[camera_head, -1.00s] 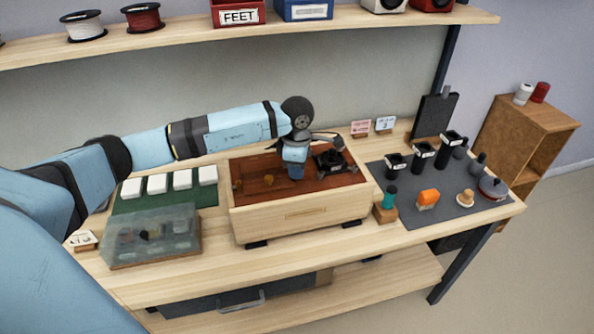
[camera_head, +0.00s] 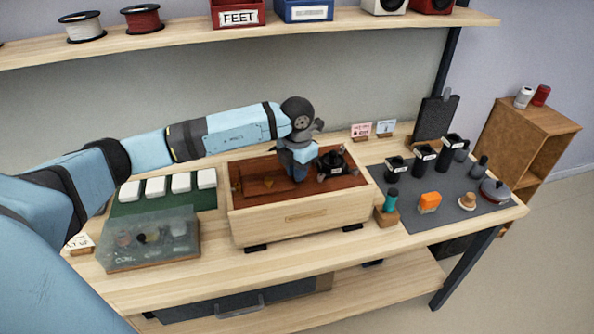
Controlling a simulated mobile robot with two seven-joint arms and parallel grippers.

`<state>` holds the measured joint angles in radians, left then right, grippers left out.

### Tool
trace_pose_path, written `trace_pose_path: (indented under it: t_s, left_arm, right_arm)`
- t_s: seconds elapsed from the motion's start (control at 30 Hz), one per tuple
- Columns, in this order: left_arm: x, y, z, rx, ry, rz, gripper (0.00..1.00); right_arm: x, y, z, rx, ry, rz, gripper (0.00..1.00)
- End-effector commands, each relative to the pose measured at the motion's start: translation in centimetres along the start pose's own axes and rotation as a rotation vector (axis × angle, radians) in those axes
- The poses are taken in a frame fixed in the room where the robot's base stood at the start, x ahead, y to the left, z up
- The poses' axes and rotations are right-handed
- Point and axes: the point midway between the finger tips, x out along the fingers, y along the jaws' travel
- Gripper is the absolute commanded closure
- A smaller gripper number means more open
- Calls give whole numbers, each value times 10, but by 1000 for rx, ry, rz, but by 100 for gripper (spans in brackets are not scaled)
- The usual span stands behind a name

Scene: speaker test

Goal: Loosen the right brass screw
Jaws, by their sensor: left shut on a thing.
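A pale wooden box (camera_head: 303,221) with a reddish-brown inner panel (camera_head: 345,182) stands in the middle of the bench. Small brass-coloured pieces (camera_head: 268,182) show on the panel's left part; which one is the right brass screw I cannot tell for sure. A black part (camera_head: 332,163) sits towards the panel's right. My left gripper (camera_head: 299,176) reaches down over the panel between the brass pieces and the black part. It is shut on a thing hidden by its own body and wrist. My right gripper is not in view.
A clear-lidded case (camera_head: 150,240) and white blocks on a green mat (camera_head: 205,200) lie left. A teal piece (camera_head: 391,199) stands close to the box's right side.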

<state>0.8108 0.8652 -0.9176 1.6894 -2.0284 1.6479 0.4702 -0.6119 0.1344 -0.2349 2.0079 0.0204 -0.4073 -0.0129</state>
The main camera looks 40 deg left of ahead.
Motion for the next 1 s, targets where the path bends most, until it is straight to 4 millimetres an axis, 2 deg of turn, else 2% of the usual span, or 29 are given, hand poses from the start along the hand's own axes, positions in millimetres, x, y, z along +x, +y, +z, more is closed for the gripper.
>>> trace_pose_path:
  t_s: [1.0]
  left_arm:
    - [-2, 0, 0, -966, -2, 0, 100]
  right_arm:
    - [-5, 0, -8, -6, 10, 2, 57]
